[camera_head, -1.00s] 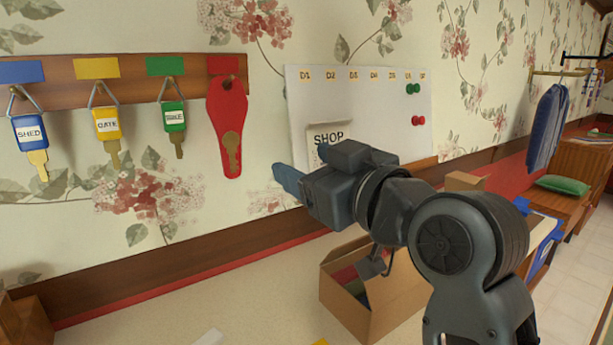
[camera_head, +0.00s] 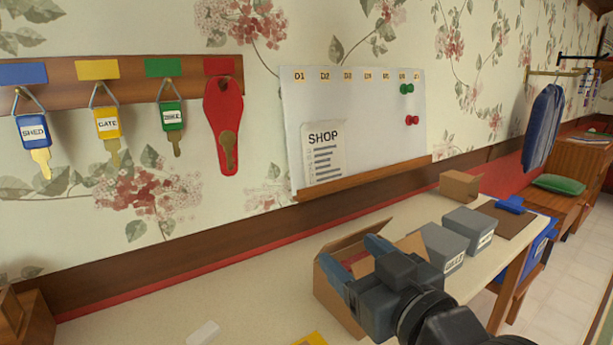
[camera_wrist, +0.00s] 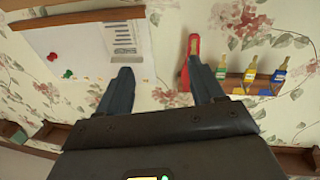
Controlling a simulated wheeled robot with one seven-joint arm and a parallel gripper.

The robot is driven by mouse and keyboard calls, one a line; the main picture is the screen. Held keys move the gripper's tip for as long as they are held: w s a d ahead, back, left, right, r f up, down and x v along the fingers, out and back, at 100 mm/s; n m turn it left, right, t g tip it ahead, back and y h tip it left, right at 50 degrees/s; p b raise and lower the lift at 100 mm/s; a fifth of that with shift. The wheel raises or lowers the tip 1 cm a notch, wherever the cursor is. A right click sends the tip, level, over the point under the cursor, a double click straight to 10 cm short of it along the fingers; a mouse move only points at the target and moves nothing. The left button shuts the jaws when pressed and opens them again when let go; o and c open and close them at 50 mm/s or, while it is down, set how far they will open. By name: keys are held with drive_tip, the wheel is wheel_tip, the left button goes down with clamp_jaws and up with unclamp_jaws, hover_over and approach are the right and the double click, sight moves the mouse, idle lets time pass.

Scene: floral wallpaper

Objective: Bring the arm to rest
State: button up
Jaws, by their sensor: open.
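My gripper (camera_head: 362,264) is low over the table in the head view, in front of the open cardboard box (camera_head: 340,304) and partly covering it. Its two blue fingers are spread apart with nothing between them. In the wrist view my gripper (camera_wrist: 163,82) is also open and empty, its fingers pointing toward the wall. My dark arm runs off the bottom right of the head view.
Labelled keys hang on a wooden rail (camera_head: 130,84), with a red key tag (camera_head: 224,115) at its right end. A whiteboard (camera_head: 375,130) holds a SHOP note (camera_head: 324,153). Grey bins (camera_head: 468,232) stand right of the box. The table's left part (camera_head: 150,318) is mostly clear.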

drive_tip(key=s+d+f+m+h, duration=0.25)
drive_tip(key=s+d+f, duration=0.35)
drive_tip(key=s+f, duration=0.3)
drive_tip(key=s+d+f+m+h, duration=0.25)
drive_tip(key=s+d+f, duration=0.35)
drive_tip(key=s, duration=0.4)
drive_tip(key=s+d+r+m+g+h+p, duration=0.1)
drive_tip(key=s+d+h, duration=0.1)
drive_tip(key=s, duration=1.9)
drive_tip(key=shift+d, duration=0.4)
drive_tip(key=shift+s, duration=0.1)
